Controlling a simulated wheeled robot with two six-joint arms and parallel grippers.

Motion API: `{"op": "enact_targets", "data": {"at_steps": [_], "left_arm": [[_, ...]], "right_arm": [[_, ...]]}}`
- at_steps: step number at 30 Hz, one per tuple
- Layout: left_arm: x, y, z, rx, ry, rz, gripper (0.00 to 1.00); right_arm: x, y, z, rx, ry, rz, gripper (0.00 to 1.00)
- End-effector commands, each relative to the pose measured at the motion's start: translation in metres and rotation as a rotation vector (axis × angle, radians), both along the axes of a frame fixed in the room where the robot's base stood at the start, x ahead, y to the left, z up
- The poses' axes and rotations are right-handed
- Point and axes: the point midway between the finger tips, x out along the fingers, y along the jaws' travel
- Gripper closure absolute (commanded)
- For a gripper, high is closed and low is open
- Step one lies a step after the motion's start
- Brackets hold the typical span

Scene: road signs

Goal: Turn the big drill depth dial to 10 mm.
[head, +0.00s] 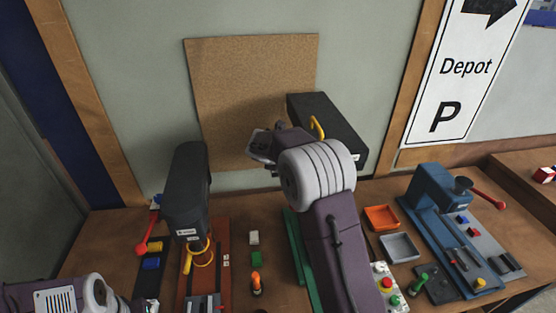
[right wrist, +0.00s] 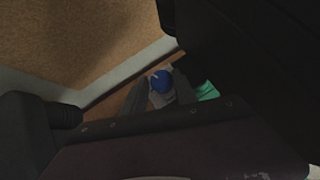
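A big black drill head (head: 345,135) stands at the back centre, above a green base (head: 291,240), mostly hidden behind my right arm. In the right wrist view a round blue dial (right wrist: 161,82) with a small white mark sits over a pale plate; I cannot read a scale. My right gripper (right wrist: 162,90) is open, its fingers on either side of the dial; whether they touch it is unclear. In the head view the right gripper (head: 263,148) is in front of the drill head's left side. My left gripper (head: 140,304) is at the bottom left, cut off by the edge.
Another black drill (head: 187,190) with a red lever and orange base stands left; a blue drill (head: 437,190) stands right. An orange tray (head: 382,218), a grey tray (head: 400,247) and a button box (head: 386,282) lie right of my arm. A cork board (head: 250,85) is behind.

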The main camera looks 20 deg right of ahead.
Motion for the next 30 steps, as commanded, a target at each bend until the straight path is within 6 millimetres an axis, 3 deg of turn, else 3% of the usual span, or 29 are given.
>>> {"op": "enact_targets", "data": {"at_steps": [1,3,30], "left_arm": [[0.0,0.0,0.0,0.0,0.0,0.0,0.64],[0.0,-0.0001,0.0,0.0,0.0,0.0,0.64],[0.0001,0.0,0.0072,0.0,0.0,0.0,0.64]], "right_arm": [[0.0007,0.0012,0.0001,0.002,-0.002,0.003,0.86],[0.0006,0.001,0.0001,0.002,-0.002,0.003,1.0],[0.0019,0.0024,0.0018,0.0,-0.002,-0.084,1.0]]}}
